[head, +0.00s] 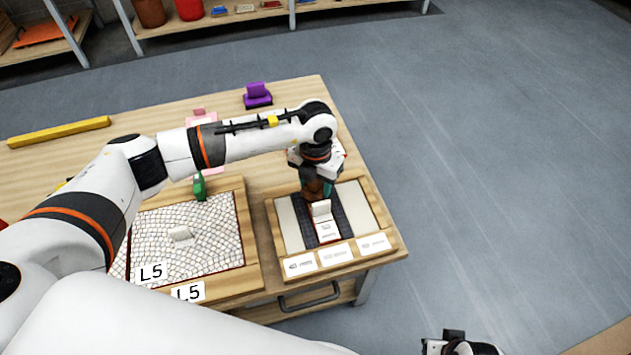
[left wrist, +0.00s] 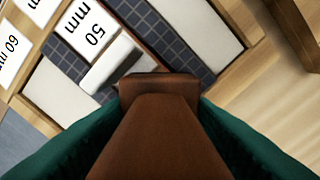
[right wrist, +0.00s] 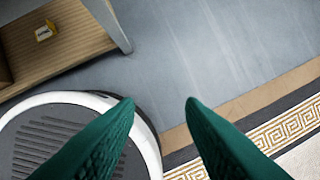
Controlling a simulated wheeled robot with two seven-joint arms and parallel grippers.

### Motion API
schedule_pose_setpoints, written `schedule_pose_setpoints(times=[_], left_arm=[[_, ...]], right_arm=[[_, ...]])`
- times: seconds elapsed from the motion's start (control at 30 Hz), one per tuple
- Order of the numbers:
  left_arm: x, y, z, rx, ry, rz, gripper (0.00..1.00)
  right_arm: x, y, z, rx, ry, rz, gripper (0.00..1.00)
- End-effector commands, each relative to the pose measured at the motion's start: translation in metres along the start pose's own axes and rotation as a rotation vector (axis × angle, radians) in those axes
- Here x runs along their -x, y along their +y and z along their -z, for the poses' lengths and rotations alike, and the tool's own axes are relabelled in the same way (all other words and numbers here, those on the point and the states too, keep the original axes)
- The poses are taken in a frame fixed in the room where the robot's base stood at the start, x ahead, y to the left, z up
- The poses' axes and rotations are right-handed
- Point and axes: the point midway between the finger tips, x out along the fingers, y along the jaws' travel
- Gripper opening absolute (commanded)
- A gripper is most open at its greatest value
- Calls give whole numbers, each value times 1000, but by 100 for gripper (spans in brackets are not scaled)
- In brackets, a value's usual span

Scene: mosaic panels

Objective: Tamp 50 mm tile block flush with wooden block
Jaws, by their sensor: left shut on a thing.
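My left gripper (head: 318,184) is shut on a brown wooden block (left wrist: 158,120), which sits between its green fingers in the left wrist view. The block (head: 312,190) also shows in the head view, low over the right-hand panel. The white 50 mm tile block (head: 321,208) stands on that panel's dark tile strip, just in front of the wooden block. In the left wrist view the tile block (left wrist: 112,62) lies beside the "50 mm" label (left wrist: 90,30), with the wooden block's end close to it; contact is unclear. My right gripper (right wrist: 162,102) is open and empty.
The right-hand panel has a wooden frame (head: 392,235) with several white labels. A purple block (head: 257,95), a green item (head: 199,187) and a yellow bar (head: 60,131) are on the table.

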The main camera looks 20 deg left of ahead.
Motion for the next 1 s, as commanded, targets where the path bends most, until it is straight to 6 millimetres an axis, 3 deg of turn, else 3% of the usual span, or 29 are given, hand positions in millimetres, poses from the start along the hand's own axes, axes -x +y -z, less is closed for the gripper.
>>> schedule_pose_setpoints(times=[1.0], left_arm=[[-4, 0, 0, 0, 1, 0, 26]], right_arm=[[8, 0, -3, -1, -6, -1, 36]])
